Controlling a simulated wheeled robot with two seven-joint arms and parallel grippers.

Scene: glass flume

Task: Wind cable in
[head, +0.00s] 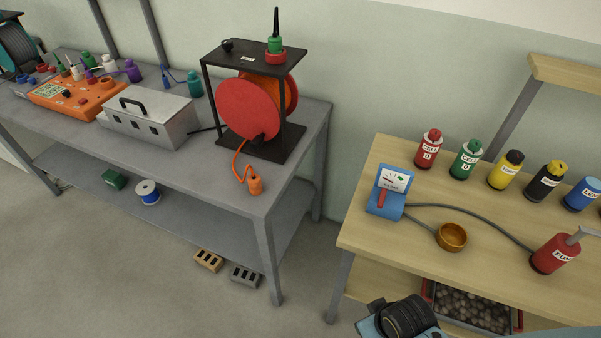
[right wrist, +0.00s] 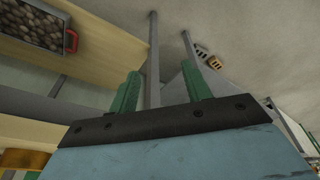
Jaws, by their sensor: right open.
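A red cable reel (head: 248,108) sits in a black frame (head: 254,50) on the grey metal bench (head: 190,158). An orange cable (head: 237,165) hangs from the reel's lower part to an orange plug (head: 255,185) lying near the bench's front edge. My right gripper (right wrist: 160,70) shows in the right wrist view, its two green fingers apart with nothing between them. It is well away from the reel, by the wooden table's (head: 358,212) front side. The reel is not seen in the right wrist view. My left gripper is in neither view.
A metal box (head: 150,118) and an orange instrument (head: 68,95) stand left of the reel. The wooden table carries a blue gauge (head: 388,193), a brass bowl (head: 451,236) and several labelled bottles. Bricks (head: 208,260) lie on the floor. A floor gap separates bench and table.

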